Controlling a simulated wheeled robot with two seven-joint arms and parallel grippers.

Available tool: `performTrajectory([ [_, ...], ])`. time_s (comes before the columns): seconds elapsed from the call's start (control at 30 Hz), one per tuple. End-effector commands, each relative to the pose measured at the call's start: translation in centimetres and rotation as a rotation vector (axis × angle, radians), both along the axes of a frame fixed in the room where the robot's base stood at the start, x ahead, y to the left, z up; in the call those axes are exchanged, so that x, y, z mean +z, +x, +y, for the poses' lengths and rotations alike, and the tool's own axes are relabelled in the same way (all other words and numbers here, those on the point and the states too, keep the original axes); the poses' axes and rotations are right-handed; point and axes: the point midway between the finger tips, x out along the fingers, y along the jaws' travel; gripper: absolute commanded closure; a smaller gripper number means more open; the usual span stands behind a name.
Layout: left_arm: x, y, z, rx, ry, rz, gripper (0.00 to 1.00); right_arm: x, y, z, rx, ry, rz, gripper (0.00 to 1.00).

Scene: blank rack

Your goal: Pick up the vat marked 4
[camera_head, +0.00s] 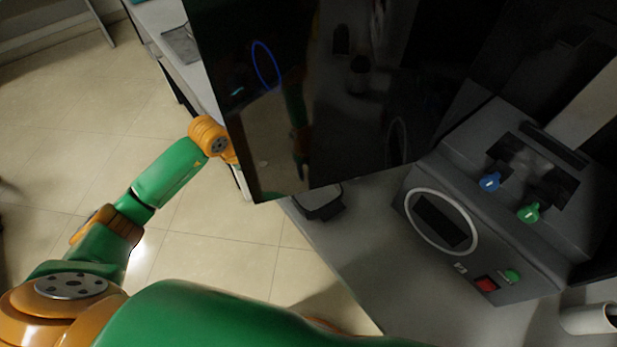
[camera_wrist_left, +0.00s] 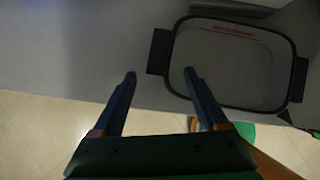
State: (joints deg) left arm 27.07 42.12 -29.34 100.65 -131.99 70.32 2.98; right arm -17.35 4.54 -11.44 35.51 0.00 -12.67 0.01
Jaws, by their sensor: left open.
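A shallow rectangular vat (camera_wrist_left: 157,52) with a dark rim and dark side handles shows in the left wrist view, right of centre near the edge of a grey surface. Small red lettering inside its far side is too blurred to read, so I cannot confirm a 4. My left gripper (camera_wrist_left: 160,74) is open and empty; its right finger reaches over the vat's near left part in the picture, and I cannot tell the height gap. In the head view a dark-rimmed tray (camera_head: 322,212), perhaps this vat, is partly hidden by a black panel. The panel also hides my left gripper there. My right gripper is not in view.
The large glossy black panel (camera_head: 330,100) stands over the counter (camera_head: 375,250). A grey machine (camera_head: 500,265) with a round-ringed slot, blue and green knobs and a red button stands at the right. A white cylinder (camera_head: 590,319) lies at lower right. Tiled floor (camera_head: 80,120) is open at left.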

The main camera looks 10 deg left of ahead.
Motion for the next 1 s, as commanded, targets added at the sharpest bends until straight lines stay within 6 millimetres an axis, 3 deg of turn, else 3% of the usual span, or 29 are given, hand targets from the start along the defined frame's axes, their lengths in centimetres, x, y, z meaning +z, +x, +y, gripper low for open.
performTrajectory([
  [0.1,-1.11,0.59,-0.33,0.000,0.000,0.000,0.24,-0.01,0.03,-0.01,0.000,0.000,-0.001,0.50],
  [0.3,-1.24,0.63,-0.34,-0.001,0.000,-0.001,0.24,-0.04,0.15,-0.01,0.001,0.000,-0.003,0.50],
  [0.5,-1.24,0.62,-0.34,-0.001,-0.001,0.000,0.78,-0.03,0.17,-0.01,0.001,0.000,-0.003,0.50],
  [0.6,-1.24,0.61,-0.34,-0.001,-0.001,0.000,1.00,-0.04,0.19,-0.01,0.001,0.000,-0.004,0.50],
  [1.0,-0.73,0.66,-0.32,0.000,-0.001,-0.002,1.00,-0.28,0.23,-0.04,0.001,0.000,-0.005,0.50],
])
